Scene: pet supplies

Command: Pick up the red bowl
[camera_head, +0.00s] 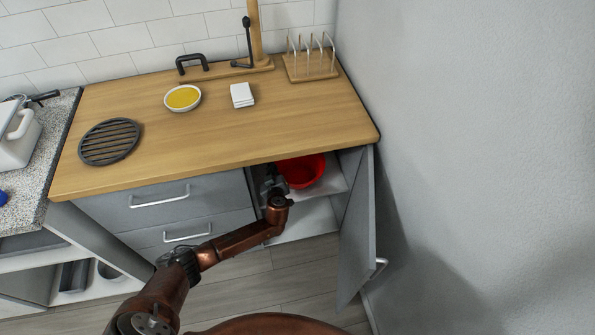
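The red bowl (303,171) sits on the upper shelf inside the open cabinet, under the wooden countertop. The counter edge hides its back part. My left arm comes in from the lower left and reaches into the cabinet. My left gripper (273,182) is at the left side of the bowl, close to its rim. The gripper is dark and small here, and I cannot tell whether its fingers are open or touch the bowl. My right gripper is not in view.
The cabinet door (358,230) stands open on the right, near the grey wall. Closed drawers (165,200) are left of the opening. On the wooden countertop (210,140) are a black round trivet (110,142), a yellow-filled dish (183,98), white napkins (242,95) and a rack (311,60).

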